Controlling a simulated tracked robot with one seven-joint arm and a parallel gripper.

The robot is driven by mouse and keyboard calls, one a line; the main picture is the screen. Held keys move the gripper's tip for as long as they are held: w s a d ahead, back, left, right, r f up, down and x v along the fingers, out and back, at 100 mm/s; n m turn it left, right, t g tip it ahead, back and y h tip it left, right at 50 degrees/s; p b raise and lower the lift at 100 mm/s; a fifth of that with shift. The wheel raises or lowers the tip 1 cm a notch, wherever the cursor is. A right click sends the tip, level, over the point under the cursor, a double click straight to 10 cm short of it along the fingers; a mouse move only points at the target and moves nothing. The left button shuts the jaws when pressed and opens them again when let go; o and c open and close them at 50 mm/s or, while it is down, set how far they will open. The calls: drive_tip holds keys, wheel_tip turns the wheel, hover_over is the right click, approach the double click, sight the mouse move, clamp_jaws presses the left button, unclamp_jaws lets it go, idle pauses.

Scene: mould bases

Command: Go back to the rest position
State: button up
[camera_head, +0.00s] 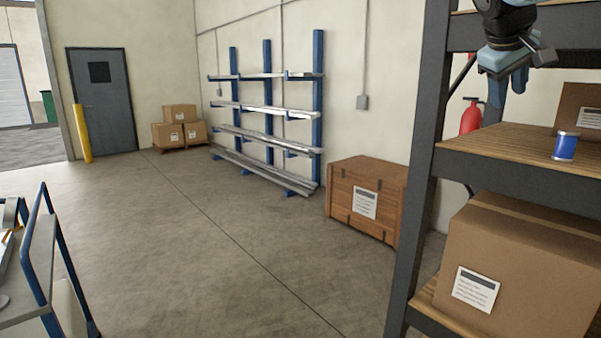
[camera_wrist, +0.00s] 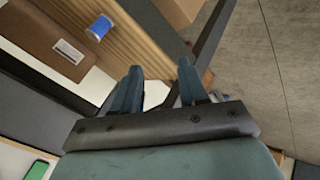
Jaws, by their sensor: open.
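My gripper (camera_head: 508,82) is at the upper right of the head view, in front of the shelving rack and above the level of its wooden middle shelf. In the wrist view my gripper (camera_wrist: 160,86) has its two fingers apart, with nothing between them. A blue spool-like can (camera_head: 565,146) with pale ends stands upright on the middle shelf (camera_head: 500,142), apart from my gripper. The can also shows in the wrist view (camera_wrist: 100,27), beyond the fingers to the left.
The dark rack post (camera_head: 420,170) stands close to my gripper. A large cardboard box (camera_head: 520,265) fills the lower shelf. A wooden crate (camera_head: 368,195), a wall rack (camera_head: 267,110) and a blue-railed cart (camera_head: 45,270) stand around. The middle floor (camera_head: 190,230) is clear.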

drive_tip(key=s+a+f+m+y, duration=0.1)
drive_tip(key=s+a+f+y, duration=0.2)
drive_tip(key=s+a+f, duration=0.5)
drive_tip(key=s+a+f+m+y, duration=0.1)
drive_tip(key=s+a+f+y, duration=0.2)
drive_tip(key=s+a+f, duration=0.6)
wheel_tip(320, 180, down, 6)
drive_tip(key=shift+a+f, duration=0.15)
drive_tip(key=shift+f, duration=0.1)
drive_tip(key=shift+s, duration=0.1)
